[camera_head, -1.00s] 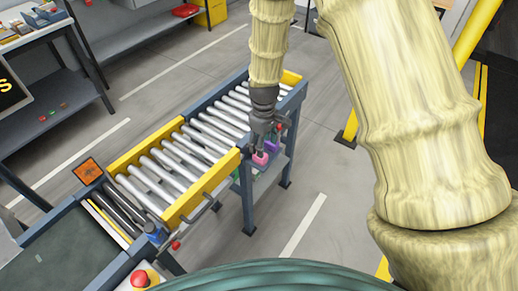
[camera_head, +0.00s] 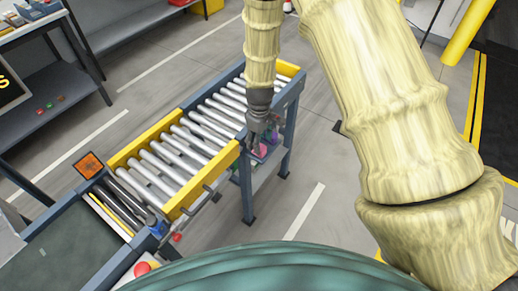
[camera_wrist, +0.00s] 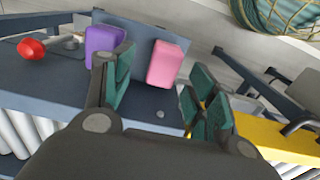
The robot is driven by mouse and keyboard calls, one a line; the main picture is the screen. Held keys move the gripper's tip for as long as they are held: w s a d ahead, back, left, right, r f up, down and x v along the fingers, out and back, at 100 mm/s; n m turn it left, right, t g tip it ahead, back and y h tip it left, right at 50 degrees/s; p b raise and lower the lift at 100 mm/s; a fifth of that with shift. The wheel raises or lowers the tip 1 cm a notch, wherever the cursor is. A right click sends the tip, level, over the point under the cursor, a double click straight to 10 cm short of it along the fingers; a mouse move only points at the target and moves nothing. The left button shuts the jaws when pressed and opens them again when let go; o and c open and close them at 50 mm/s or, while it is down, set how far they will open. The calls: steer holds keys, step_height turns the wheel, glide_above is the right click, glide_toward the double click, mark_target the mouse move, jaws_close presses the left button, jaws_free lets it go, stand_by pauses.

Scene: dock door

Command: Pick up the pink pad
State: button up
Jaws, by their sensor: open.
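The pink pad (camera_wrist: 166,64) is a small rounded block on a dark blue-grey shelf (camera_wrist: 55,85) in the wrist view. My gripper (camera_wrist: 158,92) is open, with its green-padded fingers to the left and right of the pad's near end. I see no contact with the pad. A purple block (camera_wrist: 103,45) is just left of the pad, partly behind the left finger. In the head view, the pad (camera_head: 260,151) is a small pink patch below my gripper (camera_head: 257,140), at the side of the roller conveyor. My gripper hides part of it there.
A red knob-like object (camera_wrist: 31,48) lies left on the shelf. A yellow conveyor rail (camera_wrist: 270,140) and rollers (camera_wrist: 22,130) are close to my gripper. In the head view, the roller conveyor (camera_head: 190,140) stands beside my arm, with open floor to its right.

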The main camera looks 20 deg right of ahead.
steer(key=shift+s+a+f+p, duration=0.15)
steer(key=shift+f+p, duration=0.45)
steer(key=shift+f, duration=1.5)
steer(key=c, duration=1)
